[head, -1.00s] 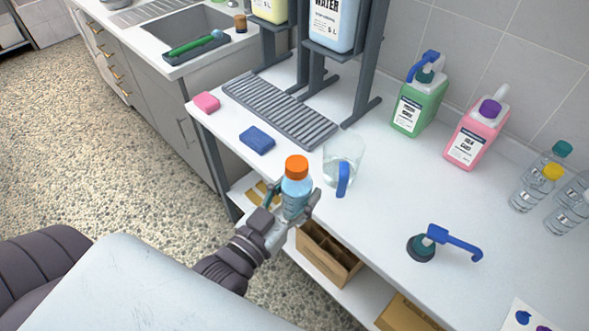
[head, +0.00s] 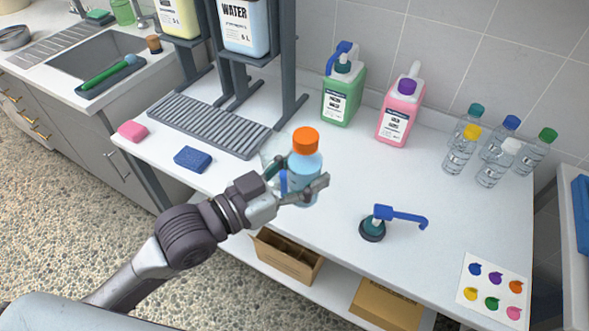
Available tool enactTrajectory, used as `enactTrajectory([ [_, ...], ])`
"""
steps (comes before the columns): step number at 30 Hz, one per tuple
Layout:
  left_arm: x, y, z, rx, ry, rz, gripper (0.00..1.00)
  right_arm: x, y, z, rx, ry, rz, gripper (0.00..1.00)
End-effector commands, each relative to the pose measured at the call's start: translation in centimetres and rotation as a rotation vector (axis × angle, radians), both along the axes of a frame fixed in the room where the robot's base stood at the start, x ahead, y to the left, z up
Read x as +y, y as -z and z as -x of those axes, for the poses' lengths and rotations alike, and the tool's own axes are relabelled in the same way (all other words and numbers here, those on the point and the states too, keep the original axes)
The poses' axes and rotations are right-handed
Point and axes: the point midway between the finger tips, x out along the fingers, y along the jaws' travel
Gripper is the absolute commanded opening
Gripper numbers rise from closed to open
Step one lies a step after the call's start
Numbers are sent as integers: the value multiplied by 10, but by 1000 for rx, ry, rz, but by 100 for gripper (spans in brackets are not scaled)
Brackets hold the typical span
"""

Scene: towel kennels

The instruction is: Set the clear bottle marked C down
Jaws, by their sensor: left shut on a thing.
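My left gripper (head: 300,187) is shut on a clear bottle with an orange cap (head: 306,142) and light blue liquid. It holds the bottle upright in front of the white bench top (head: 335,205), near its front edge. No letter C shows on the side of the bottle that I see. I cannot tell the bottle's height above the bench. My right gripper is not in view.
Several clear bottles (head: 487,172) with coloured caps stand at the back right. Green (head: 342,95) and pink (head: 400,112) jugs stand at the back. The bench middle is clear.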

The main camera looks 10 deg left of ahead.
Motion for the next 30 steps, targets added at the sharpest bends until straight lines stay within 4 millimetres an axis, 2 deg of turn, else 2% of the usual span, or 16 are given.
enactTrajectory([
  [5, -9, 16, -16, -5, 116, -12, 11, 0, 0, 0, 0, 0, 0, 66],
  [15, -29, 29, -26, -10, 265, 1, 11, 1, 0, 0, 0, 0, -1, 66],
  [30, -31, 38, -33, -6, 324, 0, 11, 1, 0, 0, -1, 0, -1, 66],
])
